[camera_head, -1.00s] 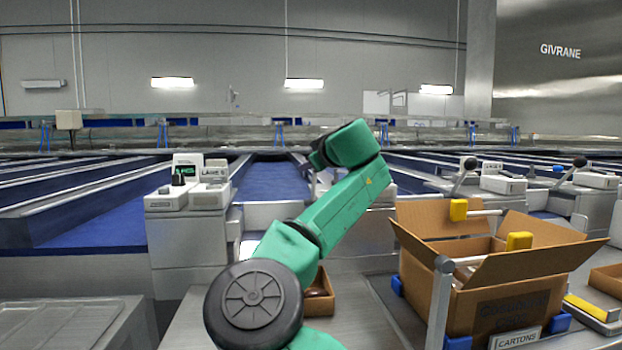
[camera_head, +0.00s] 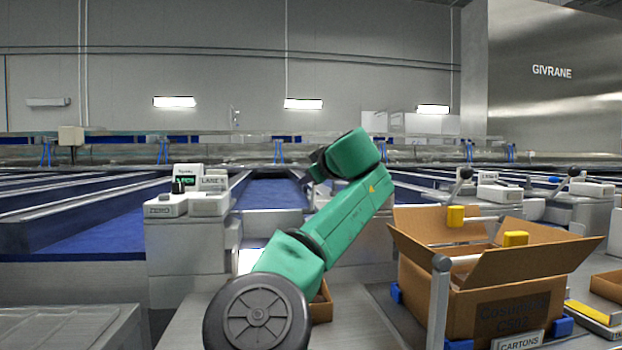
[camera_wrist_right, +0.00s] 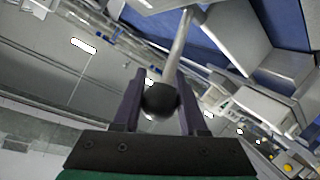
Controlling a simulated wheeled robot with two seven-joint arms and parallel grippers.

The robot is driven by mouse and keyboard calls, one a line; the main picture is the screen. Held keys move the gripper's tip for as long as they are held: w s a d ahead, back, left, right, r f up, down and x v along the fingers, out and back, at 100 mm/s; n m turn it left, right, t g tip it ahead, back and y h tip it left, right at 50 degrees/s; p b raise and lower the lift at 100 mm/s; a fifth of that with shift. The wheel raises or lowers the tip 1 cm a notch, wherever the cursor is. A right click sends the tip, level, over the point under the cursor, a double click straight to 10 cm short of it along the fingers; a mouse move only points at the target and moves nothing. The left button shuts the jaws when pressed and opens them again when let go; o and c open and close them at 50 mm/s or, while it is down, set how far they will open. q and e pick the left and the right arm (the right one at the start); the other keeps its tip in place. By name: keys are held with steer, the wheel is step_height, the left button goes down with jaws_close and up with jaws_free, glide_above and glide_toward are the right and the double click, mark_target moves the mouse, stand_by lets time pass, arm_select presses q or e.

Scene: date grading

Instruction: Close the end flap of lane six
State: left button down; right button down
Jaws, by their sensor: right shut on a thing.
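In the right wrist view a black ball knob (camera_wrist_right: 160,99) on a grey metal rod (camera_wrist_right: 178,45) sits between the fingers of my right gripper (camera_wrist_right: 160,92), which is shut on it. The rod runs up to a pale part at the top edge. In the head view my green right arm crosses the middle and hides its own gripper and the knob. A blue lane (camera_head: 275,191) runs away behind the arm. The flap itself I cannot make out. My left gripper is not in view.
An open carton (camera_head: 500,290) stands at the right, with a grey post (camera_head: 440,300) before it. A small brown box (camera_head: 322,303) is partly behind my arm. A ZERO unit (camera_head: 165,206) sits left. Other black-knobbed levers (camera_head: 465,174) stand at the right.

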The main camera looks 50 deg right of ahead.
steer(key=shift+c, duration=2.3)
jaws_free()
steer(key=shift+s+a+r, duration=0.1)
steer(key=shift+s+r, duration=0.05)
steer(key=shift+r, duration=0.15)
steer(key=shift+s+a, duration=0.2)
steer(key=shift+s, duration=0.2)
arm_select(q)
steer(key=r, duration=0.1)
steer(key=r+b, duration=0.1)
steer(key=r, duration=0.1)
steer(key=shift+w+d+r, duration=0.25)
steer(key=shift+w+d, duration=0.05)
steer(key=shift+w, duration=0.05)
arm_select(e)
steer(key=v, duration=1.3)
steer(key=shift+s+a, duration=0.2)
steer(key=shift+s, duration=0.2)
steer(key=shift+r, duration=0.15)
